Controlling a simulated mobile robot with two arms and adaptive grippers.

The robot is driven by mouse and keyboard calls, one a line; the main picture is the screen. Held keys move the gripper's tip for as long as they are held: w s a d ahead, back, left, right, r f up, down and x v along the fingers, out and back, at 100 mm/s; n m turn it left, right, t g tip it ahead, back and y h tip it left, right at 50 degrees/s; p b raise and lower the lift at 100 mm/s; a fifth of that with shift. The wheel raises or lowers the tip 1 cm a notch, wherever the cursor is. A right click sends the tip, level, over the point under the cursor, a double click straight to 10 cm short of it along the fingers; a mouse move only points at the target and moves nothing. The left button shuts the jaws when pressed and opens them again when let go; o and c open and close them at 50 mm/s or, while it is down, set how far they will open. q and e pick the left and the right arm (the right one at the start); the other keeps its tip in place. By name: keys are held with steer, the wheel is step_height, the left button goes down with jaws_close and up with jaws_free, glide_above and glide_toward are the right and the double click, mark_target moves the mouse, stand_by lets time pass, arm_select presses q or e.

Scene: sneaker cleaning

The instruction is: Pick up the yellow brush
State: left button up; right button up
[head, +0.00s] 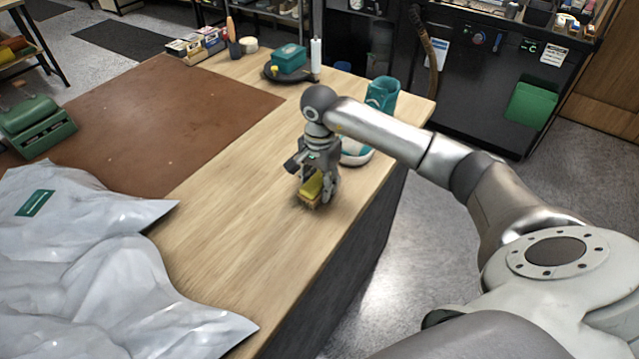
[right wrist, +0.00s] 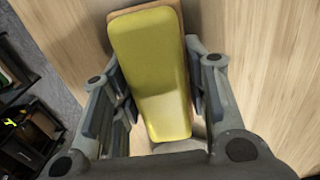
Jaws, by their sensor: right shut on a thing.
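The yellow brush (head: 312,187) is on or just above the wooden table, near its right edge; I cannot tell whether it touches the top. My right gripper (head: 316,192) points down over it and is shut on it. In the right wrist view the yellow brush (right wrist: 152,70) lies lengthwise between the two fingers of the right gripper (right wrist: 155,95), with a strip of brown wood along its far edge. The brush's underside is mostly hidden. My left gripper is not in view.
The wooden table (head: 225,210) is clear around the brush. A white and teal sneaker (head: 356,152) sits behind the gripper, partly hidden, with a teal container (head: 382,94) beyond. Silver bags (head: 90,290) cover the front left; a brown mat (head: 150,120) lies behind them.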

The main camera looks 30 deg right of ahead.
mark_target(320, 178)
steer(key=shift+r, duration=0.1)
steer(key=shift+r+b, duration=0.45)
steer(key=shift+r, duration=0.05)
step_height(320, 178, up, 2)
steer(key=shift+s+r+b, duration=0.1)
steer(key=shift+b, duration=0.45)
steer(key=s+a+r+b, duration=0.2)
steer(key=s+a+r, duration=0.4)
steer(key=s+r, duration=0.3)
steer(key=s, duration=0.3)
steer(key=shift+a+r+b, duration=0.25)
steer(key=shift+r+b, duration=0.05)
steer(key=shift+b, duration=0.05)
steer(key=shift+s, duration=0.1)
